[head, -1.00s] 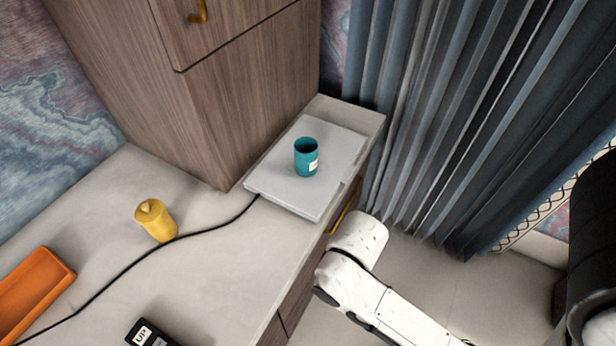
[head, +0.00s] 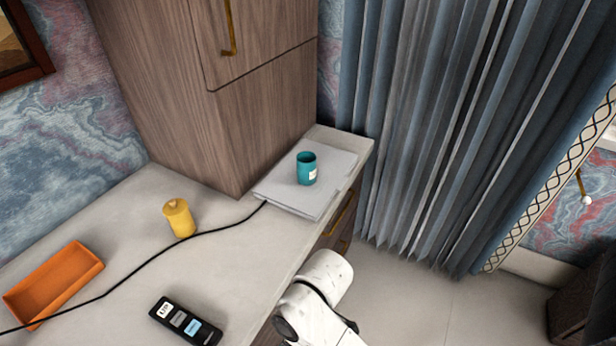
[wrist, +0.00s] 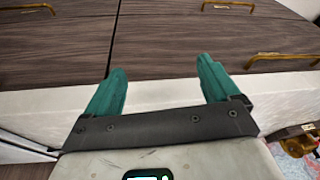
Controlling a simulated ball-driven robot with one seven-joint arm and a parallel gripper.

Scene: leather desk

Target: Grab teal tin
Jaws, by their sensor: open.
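The teal tin (head: 306,169) stands upright with a small white label, on a flat pale grey slab (head: 283,196) at the far end of the desk. In the wrist view my gripper (wrist: 160,82) is open, its two teal fingers apart with nothing between them. It faces wooden drawer fronts and a pale edge, and the tin is not in that view. In the head view only my white arm shows at the desk's right edge; the gripper itself is not visible there.
A yellow tin (head: 179,218), an orange tray (head: 53,284) and a black remote-like panel (head: 185,322) are on the desk (head: 225,261). A black cable (head: 150,262) runs across it to the slab. A wooden cabinet (head: 265,120) rises behind; blue curtains (head: 440,130) hang to the right.

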